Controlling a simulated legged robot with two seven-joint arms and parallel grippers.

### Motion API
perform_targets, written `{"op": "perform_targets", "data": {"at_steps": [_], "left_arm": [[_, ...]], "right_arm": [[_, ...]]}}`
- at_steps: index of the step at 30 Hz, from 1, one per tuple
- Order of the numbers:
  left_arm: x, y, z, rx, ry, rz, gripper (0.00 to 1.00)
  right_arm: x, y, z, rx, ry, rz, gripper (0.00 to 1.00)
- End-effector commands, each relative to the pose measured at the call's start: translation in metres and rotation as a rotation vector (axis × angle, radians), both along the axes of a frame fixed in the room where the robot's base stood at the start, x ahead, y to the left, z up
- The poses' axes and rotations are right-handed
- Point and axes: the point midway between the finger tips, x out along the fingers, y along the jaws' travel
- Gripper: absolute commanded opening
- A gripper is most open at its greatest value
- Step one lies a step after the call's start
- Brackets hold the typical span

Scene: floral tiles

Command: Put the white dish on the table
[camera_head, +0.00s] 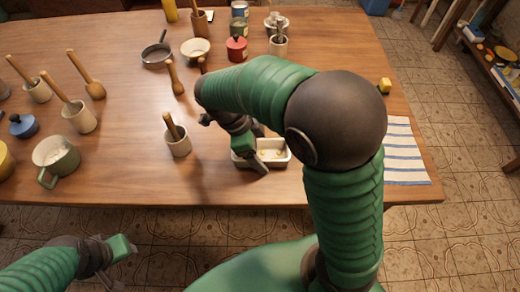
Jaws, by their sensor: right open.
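A small white rectangular dish (280,153) is on the wooden table (225,185) near its front edge, right of centre. It seems to have bits of something inside. My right gripper (256,155) is open at the dish's left side, with a finger over its front rim. Whether it touches the dish cannot be told. My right arm hides part of the table behind it. My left gripper (118,252) is low at the left, in front of the table edge and away from the dish; its jaws are not clear.
A beige cup with a wooden handle (177,141) stands left of the dish. A striped cloth (405,155) lies at the right.

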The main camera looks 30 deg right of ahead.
Motion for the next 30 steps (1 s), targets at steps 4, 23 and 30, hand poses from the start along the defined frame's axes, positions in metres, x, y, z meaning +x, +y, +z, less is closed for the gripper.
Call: {"op": "perform_targets", "data": {"at_steps": [4, 23, 30], "left_arm": [[0.0, 0.0, 0.0, 0.0, 0.0, 0.0, 0.36], [0.0, 0.0, 0.036, 0.0, 0.0, 0.0, 0.36], [0.0, 0.0, 0.041, 0.0, 0.0, 0.0, 0.36]], "right_arm": [[-0.002, 0.0, -0.002, 0.0, 0.008, -0.001, 0.83], [0.019, 0.032, 0.093, 0.001, 0.001, 0.001, 0.83], [0.023, 0.039, 0.113, -0.001, 0.003, 0.0, 0.83]]}}
